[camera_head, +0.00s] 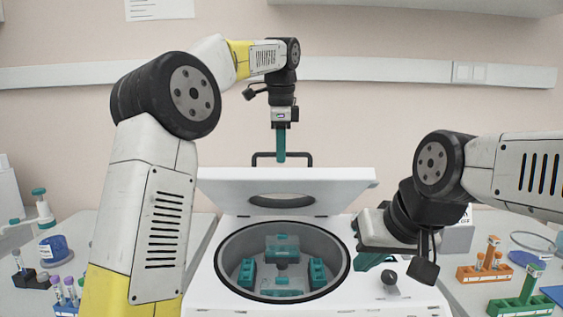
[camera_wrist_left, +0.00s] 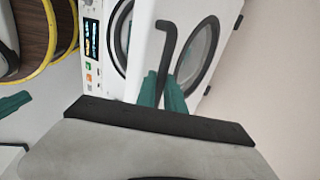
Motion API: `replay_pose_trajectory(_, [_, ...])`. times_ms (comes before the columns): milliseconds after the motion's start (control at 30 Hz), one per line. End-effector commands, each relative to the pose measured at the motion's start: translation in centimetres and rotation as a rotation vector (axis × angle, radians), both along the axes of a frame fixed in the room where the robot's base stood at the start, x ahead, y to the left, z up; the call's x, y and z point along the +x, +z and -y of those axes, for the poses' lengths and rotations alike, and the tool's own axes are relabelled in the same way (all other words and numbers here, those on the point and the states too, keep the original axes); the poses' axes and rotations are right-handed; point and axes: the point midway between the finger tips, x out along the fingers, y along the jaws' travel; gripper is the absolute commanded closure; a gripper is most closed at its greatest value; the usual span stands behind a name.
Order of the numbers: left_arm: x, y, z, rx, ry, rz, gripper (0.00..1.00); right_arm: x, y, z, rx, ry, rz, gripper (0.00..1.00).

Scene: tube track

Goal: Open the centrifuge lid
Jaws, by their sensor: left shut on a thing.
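The white centrifuge (camera_head: 345,300) stands in the middle of the head view. Its lid (camera_head: 345,184) is tilted up and back, with the round bowl (camera_head: 232,252) and teal rotor buckets (camera_head: 282,248) exposed below. A dark handle (camera_head: 306,157) rises from the lid's top edge. My left gripper (camera_head: 281,158) is above the lid, its teal fingers shut on the handle. The left wrist view shows the fingers (camera_wrist_left: 166,95) at the dark handle (camera_wrist_left: 163,50) beside the white lid (camera_wrist_left: 200,45). My right gripper (camera_head: 368,262) is over the centrifuge's right front; its fingertips are partly hidden.
Orange (camera_head: 484,272) and green (camera_head: 518,305) tube racks stand at the right. Tubes with purple caps (camera_head: 68,288), a blue container (camera_head: 56,249) and a pipette-like stand (camera_head: 42,208) are at the left.

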Motion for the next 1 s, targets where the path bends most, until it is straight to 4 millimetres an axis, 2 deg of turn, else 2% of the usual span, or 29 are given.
replay_pose_trajectory(367, [0.3,-0.4,-0.3,0.007,0.007,-0.003,1.0,0.0,0.0,0.0,0.0,0.0,0.0,1.0])
replay_pose_trajectory(400, [0.3,-0.4,-0.3,0.007,0.007,-0.004,0.81,0.0,0.0,0.0,0.0,0.0,0.0,1.0])
replay_pose_trajectory(500, [0.2,-0.3,-0.2,0.005,0.006,-0.004,0.66,0.0,0.0,0.0,0.0,0.0,0.0,1.0])
replay_pose_trajectory(833, [0.0,0.2,-0.1,0.003,0.003,-0.002,0.66,0.0,0.0,0.0,0.0,0.0,0.0,1.0])
replay_pose_trajectory(1000, [-0.3,2.4,0.0,0.001,0.002,0.001,0.66,0.0,0.0,0.0,0.0,0.0,0.0,1.0])
